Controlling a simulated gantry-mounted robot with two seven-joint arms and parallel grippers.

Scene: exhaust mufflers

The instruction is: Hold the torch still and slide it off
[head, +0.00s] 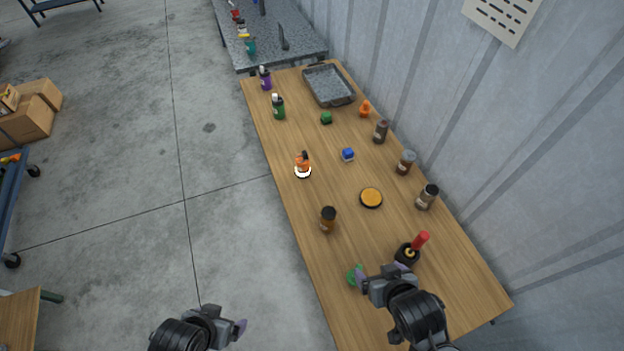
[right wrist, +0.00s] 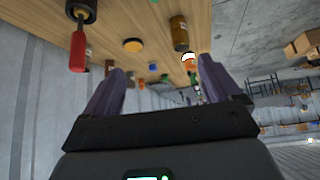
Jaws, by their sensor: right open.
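A small orange object with a bright white round end, which looks like the torch (head: 302,162), stands near the left edge of the wooden table. It also shows in the right wrist view (right wrist: 190,62), far beyond my fingers. My right gripper (head: 381,273) is over the near part of the table, well short of the torch. Its fingers are apart and nothing is between them in the right wrist view (right wrist: 160,72). My left gripper (head: 238,328) is off the table's left side, over the floor, seen edge-on; its opening is unclear.
A black holder with a red handle (head: 420,241) and a green item (head: 354,275) are close to my right gripper. More bottles line the wall side. A grey tray (head: 345,101) is at the far end.

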